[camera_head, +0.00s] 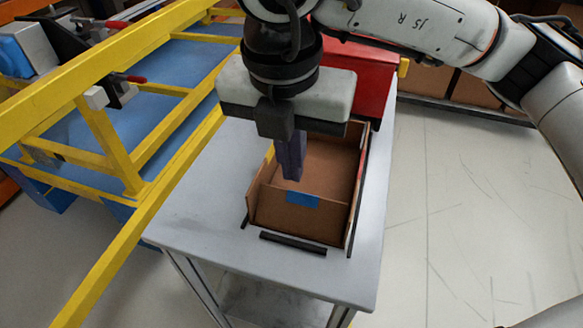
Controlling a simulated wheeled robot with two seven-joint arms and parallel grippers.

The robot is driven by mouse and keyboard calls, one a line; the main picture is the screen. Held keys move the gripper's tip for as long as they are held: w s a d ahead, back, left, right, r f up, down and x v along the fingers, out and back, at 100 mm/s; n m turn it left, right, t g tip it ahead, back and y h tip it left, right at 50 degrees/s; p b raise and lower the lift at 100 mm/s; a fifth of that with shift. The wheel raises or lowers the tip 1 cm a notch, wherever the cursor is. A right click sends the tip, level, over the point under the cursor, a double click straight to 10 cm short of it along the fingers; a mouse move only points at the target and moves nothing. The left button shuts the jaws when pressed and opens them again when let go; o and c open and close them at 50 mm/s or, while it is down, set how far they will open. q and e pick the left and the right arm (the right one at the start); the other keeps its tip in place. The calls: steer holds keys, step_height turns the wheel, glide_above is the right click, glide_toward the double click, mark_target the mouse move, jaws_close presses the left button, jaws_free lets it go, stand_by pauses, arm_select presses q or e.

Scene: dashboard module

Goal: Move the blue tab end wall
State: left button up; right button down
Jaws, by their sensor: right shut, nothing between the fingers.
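A brown open box (350,220) stands on the grey table. A brown cross wall with a blue tab (302,199) on its upper edge stands inside the box, close to its near end. My right gripper (292,178) points down over the box, just behind and left of the blue tab. Its dark fingers are shut with nothing between them. The gripper hides part of the box's far left side. I cannot tell whether the fingertips touch the wall. My left gripper is not in view.
A dark strip (293,243) lies on the table in front of the box. A red bin (369,72) stands behind it. A yellow frame (150,195) with blue panels runs along the left. The table's near left part is clear, and open floor lies to the right.

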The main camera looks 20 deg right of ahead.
glide_toward(301, 202)
step_height(301, 202, down, 3)
steer(key=s+a, duration=0.1)
steer(key=s, duration=0.1)
steer(key=shift+w+d+f+p, duration=0.5)
steer(key=shift+w+f, duration=0.15)
steer(key=shift+w, duration=0.2)
steer(key=shift+w+d+f, duration=0.3)
steer(key=shift+w+f, duration=0.2)
steer(key=shift+w, duration=0.05)
